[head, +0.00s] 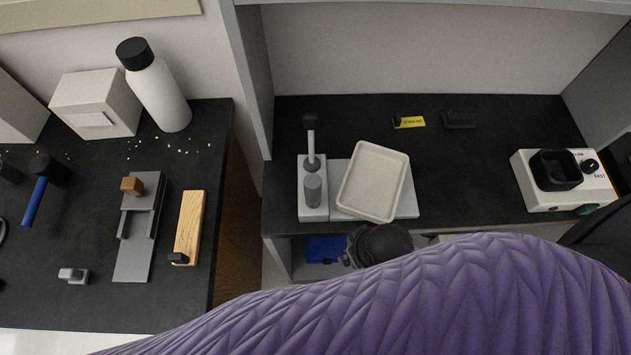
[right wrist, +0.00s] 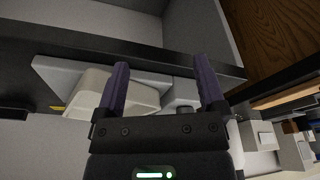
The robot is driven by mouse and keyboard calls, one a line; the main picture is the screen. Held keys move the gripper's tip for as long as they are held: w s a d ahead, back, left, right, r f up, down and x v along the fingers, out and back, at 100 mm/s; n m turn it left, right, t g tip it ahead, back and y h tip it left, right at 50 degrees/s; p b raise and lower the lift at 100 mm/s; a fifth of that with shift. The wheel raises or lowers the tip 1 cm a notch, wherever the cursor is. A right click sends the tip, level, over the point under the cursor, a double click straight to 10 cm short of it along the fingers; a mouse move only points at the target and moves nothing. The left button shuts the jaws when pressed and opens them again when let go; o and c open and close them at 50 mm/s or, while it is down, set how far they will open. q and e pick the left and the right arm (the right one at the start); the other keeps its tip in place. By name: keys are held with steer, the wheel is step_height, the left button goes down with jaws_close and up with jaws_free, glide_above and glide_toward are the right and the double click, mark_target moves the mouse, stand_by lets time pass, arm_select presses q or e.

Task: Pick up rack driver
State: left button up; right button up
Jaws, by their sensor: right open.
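A light grey rack block (head: 312,212) stands near the front of the right counter in the head view. An upright tool, likely the rack driver (head: 311,145), stands in it with a black top, pale shaft and dark collar. A short grey cylinder (head: 313,188) stands in front of it. My right gripper (right wrist: 162,77) is open and empty in the right wrist view, below the counter's dark edge. A grey block end (right wrist: 182,92) shows behind its fingers; the driver cannot be made out there. My left gripper is not in view.
A cream tray (head: 372,182) lies beside the rack on a grey plate (head: 408,205). A yellow label (head: 411,122) and a white device (head: 562,192) are on the same counter. The left bench holds a bottle (head: 157,92), a hammer (head: 38,190) and a wooden block (head: 189,225).

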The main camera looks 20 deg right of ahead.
steer(key=w+a+r+y+p, duration=0.1)
steer(key=w+a+r+p, duration=0.15)
steer(key=r, duration=0.65)
step_height(320, 180, up, 6)
steer(key=m+g+h, duration=0.1)
steer(key=m+g, duration=0.1)
steer(key=g, duration=0.1)
glide_above(313, 181)
steer(key=a, duration=0.1)
steer(key=shift+w+b, duration=0.1)
steer(key=shift+b, duration=0.2)
steer(key=f+b, duration=0.1)
steer(key=f, duration=0.2)
steer(key=f+b, duration=0.1)
steer(key=f, duration=0.2)
steer(key=d+f+b, duration=0.1)
steer(key=f, duration=0.2)
steer(key=shift+b, duration=0.3)
steer(key=shift+f, duration=0.35)
steer(key=shift+c, duration=0.5)
steer(key=c, duration=1)
jaws_close()
step_height(313, 181, up, 10)
steer(key=p, duration=0.3)
steer(key=shift+f+p, duration=0.2)
steer(key=shift+p, duration=0.15)
steer(key=shift+r, duration=0.25)
